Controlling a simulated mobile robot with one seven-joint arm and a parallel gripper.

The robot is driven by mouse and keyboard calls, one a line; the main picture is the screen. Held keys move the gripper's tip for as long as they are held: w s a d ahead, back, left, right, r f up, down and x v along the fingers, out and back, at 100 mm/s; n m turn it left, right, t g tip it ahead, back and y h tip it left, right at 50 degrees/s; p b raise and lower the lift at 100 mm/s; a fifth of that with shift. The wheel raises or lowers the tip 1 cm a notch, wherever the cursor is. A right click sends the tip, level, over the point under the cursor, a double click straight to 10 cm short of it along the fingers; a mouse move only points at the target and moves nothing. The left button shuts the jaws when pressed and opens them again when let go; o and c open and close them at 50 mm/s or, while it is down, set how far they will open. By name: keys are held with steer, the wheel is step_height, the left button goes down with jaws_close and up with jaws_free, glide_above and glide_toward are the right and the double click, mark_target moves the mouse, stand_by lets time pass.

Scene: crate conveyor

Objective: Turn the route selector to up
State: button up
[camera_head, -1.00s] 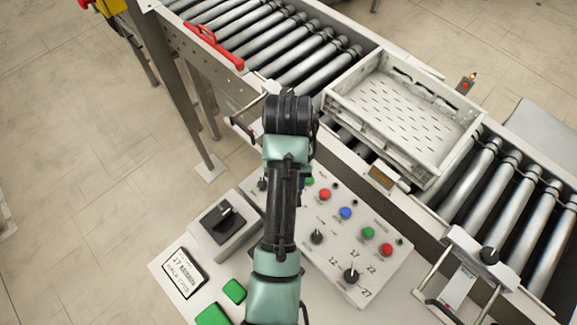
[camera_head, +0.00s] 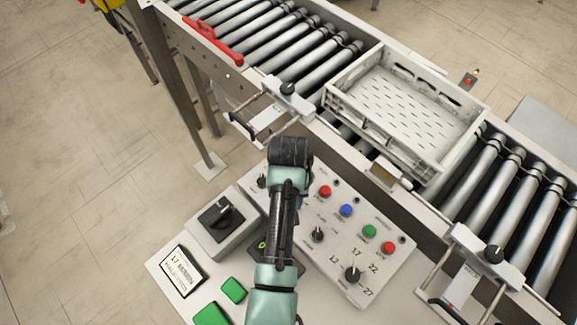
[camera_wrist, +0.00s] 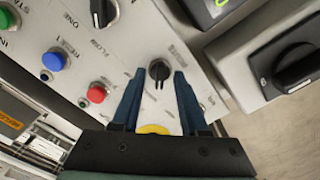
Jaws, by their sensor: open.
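In the wrist view a small black knob (camera_wrist: 159,70) with a pale pointer line sits on the white control panel, between the fingertips of my gripper (camera_wrist: 160,82). The knob's printed label is too blurred to read, so I cannot confirm it is the route selector. My gripper is open and the fingers are on either side of the knob; contact cannot be told. In the head view the likely same knob (camera_head: 262,181) is at the panel's upper left, beside my arm. My fingertips are hidden there.
The panel also has a red button (camera_head: 325,191), blue button (camera_head: 346,210) and more black knobs (camera_head: 352,275). A large rotary switch (camera_head: 220,214) stands on a box to the left. Behind are the roller conveyor and a white crate (camera_head: 340,98).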

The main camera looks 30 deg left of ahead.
jaws_close()
steer(key=shift+r+m, duration=0.1)
steer(key=shift+m, duration=0.2)
steer(key=m+p, duration=0.2)
steer(key=m, duration=0.1)
steer(key=shift+r+m, duration=0.1)
steer(key=shift+m, duration=0.2)
steer(key=m+p, duration=0.2)
steer(key=m, duration=0.2)
steer(key=m+p, duration=0.1)
steer(key=m, duration=0.4)
steer(key=shift+w, duration=0.1)
steer(key=shift+m+p, duration=0.4)
steer(key=shift+m, duration=1.9)
